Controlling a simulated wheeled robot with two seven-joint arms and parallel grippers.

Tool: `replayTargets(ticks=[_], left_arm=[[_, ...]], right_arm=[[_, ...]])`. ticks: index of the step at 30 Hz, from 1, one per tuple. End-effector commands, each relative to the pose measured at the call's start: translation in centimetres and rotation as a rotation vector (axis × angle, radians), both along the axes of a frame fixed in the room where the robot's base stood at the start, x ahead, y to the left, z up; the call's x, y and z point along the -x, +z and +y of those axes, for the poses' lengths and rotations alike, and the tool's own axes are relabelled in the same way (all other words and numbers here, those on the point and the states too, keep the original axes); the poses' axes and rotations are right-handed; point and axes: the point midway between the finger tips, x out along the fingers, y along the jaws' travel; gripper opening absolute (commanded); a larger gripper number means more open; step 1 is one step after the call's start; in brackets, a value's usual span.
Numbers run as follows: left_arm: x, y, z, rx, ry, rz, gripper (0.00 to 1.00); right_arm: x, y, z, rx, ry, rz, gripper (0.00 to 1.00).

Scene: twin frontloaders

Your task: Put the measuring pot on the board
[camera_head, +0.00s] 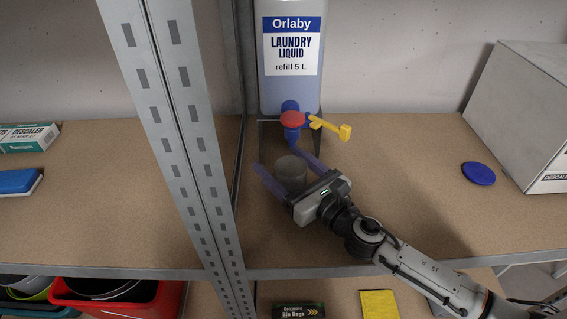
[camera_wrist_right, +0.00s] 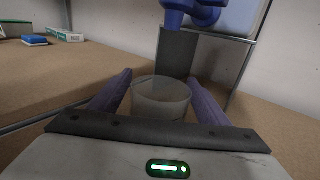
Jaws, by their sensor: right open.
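The measuring pot (camera_head: 290,174) is a small translucent grey cup standing upright on the board-coloured shelf, below the tap of the laundry liquid container (camera_head: 291,75). My right gripper (camera_head: 283,165) is open, with its two purple fingers on either side of the pot. In the right wrist view the pot (camera_wrist_right: 160,98) sits between the fingers (camera_wrist_right: 158,95), with no clear contact visible. The board is a brown shelf surface (camera_head: 400,170). My left gripper is not in view.
A metal upright (camera_head: 185,130) stands close to the left of the pot. A blue round lid (camera_head: 478,173) and a grey box (camera_head: 525,110) are on the right. The shelf between them and my arm is clear.

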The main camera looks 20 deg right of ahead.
Motion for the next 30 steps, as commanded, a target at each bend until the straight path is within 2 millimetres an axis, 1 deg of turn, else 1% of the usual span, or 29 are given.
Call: replayTargets(ticks=[3,5,8,15,18,21,25,30], left_arm=[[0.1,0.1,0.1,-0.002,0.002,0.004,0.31],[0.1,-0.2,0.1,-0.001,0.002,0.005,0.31],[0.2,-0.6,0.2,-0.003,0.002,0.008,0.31],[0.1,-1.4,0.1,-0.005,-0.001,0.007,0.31],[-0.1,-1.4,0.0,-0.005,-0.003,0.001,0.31],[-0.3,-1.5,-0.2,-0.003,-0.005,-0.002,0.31],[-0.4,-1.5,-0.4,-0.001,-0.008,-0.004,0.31],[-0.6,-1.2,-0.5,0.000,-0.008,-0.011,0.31]], right_arm=[[0.1,0.4,0.0,0.000,0.000,0.001,0.70],[0.8,0.0,-0.3,0.001,0.000,0.003,0.70],[2.4,-0.1,-0.9,0.000,0.000,0.004,0.70],[7.2,-0.2,-2.6,0.000,0.000,0.004,0.70],[8.8,-0.1,-3.1,0.000,0.001,0.003,0.70],[9.9,-0.1,-3.6,0.000,-0.001,0.002,0.70],[10.9,0.1,-4.0,0.000,0.000,0.000,0.70],[11.3,0.3,-4.1,0.001,0.001,-0.001,0.70]])
